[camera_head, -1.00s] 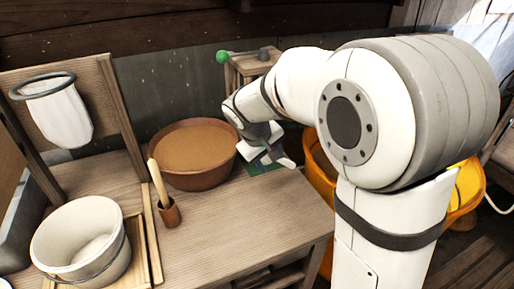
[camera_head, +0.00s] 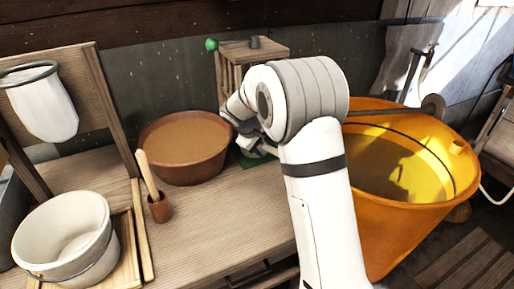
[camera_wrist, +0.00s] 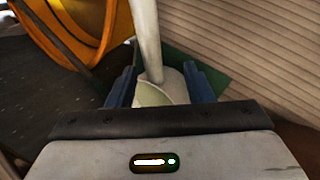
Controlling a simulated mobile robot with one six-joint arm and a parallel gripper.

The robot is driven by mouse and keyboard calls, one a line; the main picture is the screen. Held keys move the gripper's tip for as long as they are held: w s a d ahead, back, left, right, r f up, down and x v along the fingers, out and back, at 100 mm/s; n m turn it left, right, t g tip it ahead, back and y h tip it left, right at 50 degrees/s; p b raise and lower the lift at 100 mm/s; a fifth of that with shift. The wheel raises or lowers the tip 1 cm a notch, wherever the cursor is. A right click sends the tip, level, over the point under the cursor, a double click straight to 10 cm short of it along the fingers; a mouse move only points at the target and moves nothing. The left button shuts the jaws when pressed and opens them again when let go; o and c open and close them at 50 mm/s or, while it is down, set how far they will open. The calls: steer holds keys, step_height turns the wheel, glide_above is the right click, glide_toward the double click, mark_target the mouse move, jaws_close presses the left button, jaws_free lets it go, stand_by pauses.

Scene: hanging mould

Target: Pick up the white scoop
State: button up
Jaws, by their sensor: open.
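The white scoop (camera_wrist: 154,92) shows in the wrist view, with its pale handle (camera_wrist: 146,40) running toward the top of the picture. My gripper (camera_wrist: 160,85) is open, with one dark blue finger on each side of the scoop. I cannot tell whether either finger touches it. A green mat (camera_wrist: 203,68) lies beside and behind the scoop on the wooden table. In the head view my gripper (camera_head: 258,148) is low over the green mat (camera_head: 247,161), right of the brown bowl. I cannot make out the scoop there; my arm blocks much of that spot.
The brown bowl (camera_head: 157,171) stands close on the left. A small pot (camera_head: 159,208) with a wooden stick, a white pail (camera_head: 37,250) and a wooden box (camera_head: 270,50) with a green knob are on the table. An orange tub (camera_head: 365,232) stands right of the table.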

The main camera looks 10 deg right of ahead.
mark_target(269, 148)
steer(key=shift+w+d, duration=0.35)
steer(key=shift+d, duration=0.1)
steer(key=x, duration=0.5)
steer(key=shift+c, duration=0.2)
jaws_close()
